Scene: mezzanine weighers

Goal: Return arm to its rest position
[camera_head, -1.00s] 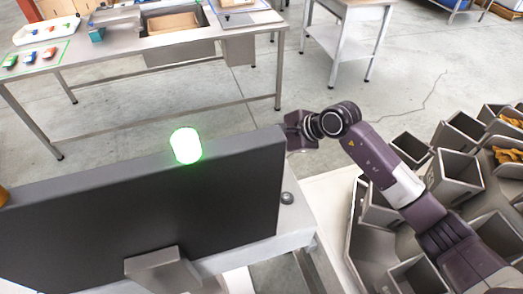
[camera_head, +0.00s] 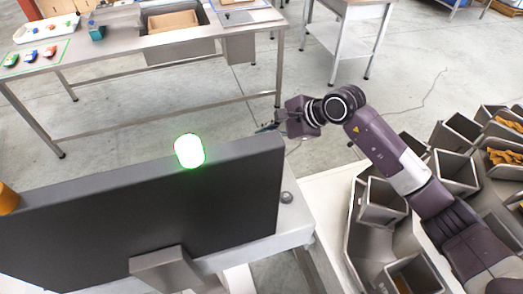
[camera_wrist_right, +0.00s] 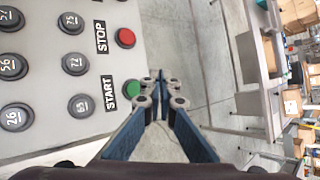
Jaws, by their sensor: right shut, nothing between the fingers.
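My right arm comes in from the lower right in the head view, and its gripper (camera_head: 268,128) is just past the right top corner of the dark panel. In the right wrist view the two fingers of the right gripper (camera_wrist_right: 160,82) come together at their tips with nothing between them. Beside the fingertips is the green START button (camera_wrist_right: 133,88), with the red STOP button (camera_wrist_right: 125,38) above it. The gap between the fingertips and the green button is hard to judge. My left gripper is not in view.
The dark panel (camera_head: 150,215) with a glowing green lamp (camera_head: 189,151) stands in front. Several grey bins (camera_head: 383,198) lie at the right, some holding orange pieces. A steel table (camera_head: 120,55) stands at the back left. Open floor (camera_head: 240,90) lies between.

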